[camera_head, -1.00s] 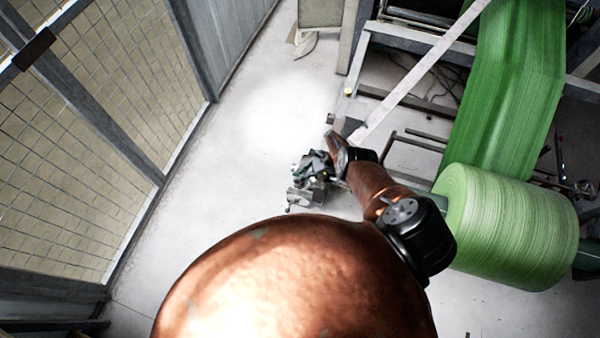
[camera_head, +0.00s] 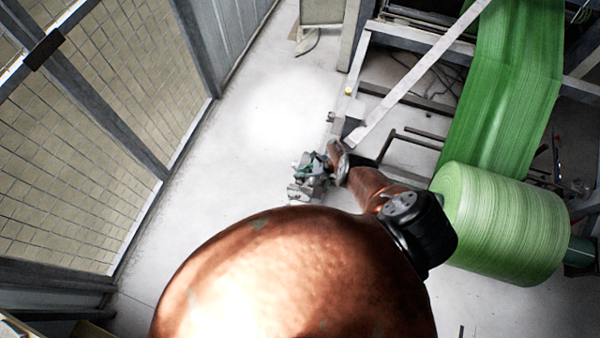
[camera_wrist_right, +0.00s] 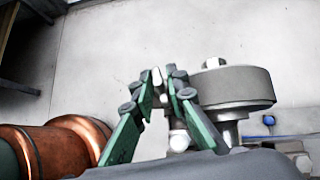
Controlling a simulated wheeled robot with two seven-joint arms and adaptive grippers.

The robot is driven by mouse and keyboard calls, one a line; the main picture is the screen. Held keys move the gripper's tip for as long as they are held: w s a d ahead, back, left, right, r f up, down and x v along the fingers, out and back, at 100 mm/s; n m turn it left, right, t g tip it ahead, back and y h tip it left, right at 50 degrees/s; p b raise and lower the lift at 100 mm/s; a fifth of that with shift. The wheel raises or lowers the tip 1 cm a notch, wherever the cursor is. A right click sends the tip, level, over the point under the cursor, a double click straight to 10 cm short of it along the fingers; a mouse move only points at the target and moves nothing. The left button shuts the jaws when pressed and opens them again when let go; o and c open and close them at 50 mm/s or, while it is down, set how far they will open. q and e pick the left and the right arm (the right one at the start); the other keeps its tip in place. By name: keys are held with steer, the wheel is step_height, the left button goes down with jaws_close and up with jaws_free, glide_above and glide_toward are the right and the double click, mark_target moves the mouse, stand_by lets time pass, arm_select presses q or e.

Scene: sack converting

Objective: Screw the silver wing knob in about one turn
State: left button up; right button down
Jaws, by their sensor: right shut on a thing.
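In the right wrist view, my right gripper (camera_wrist_right: 161,80) has green fingers that converge on a small silver piece, which appears to be the wing knob (camera_wrist_right: 157,75). Only a little of the knob shows between the fingertips. In the head view, my right gripper (camera_head: 311,162) is at the small grey metal assembly (camera_head: 304,191), and the knob is too small to make out there. My left gripper is not in view.
In the wrist view, a round grey metal part (camera_wrist_right: 235,87) stands close right of the fingers. In the head view, a large green roll (camera_head: 505,225) and machine frame (camera_head: 410,38) are at right. A mesh fence (camera_head: 85,130) stands at left, with clear floor (camera_head: 215,165) between.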

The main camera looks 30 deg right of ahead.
steer(key=shift+w+a, duration=0.1)
steer(key=shift+a, duration=0.05)
steer(key=c, duration=2.2)
jaws_free()
steer(key=o, duration=0.3)
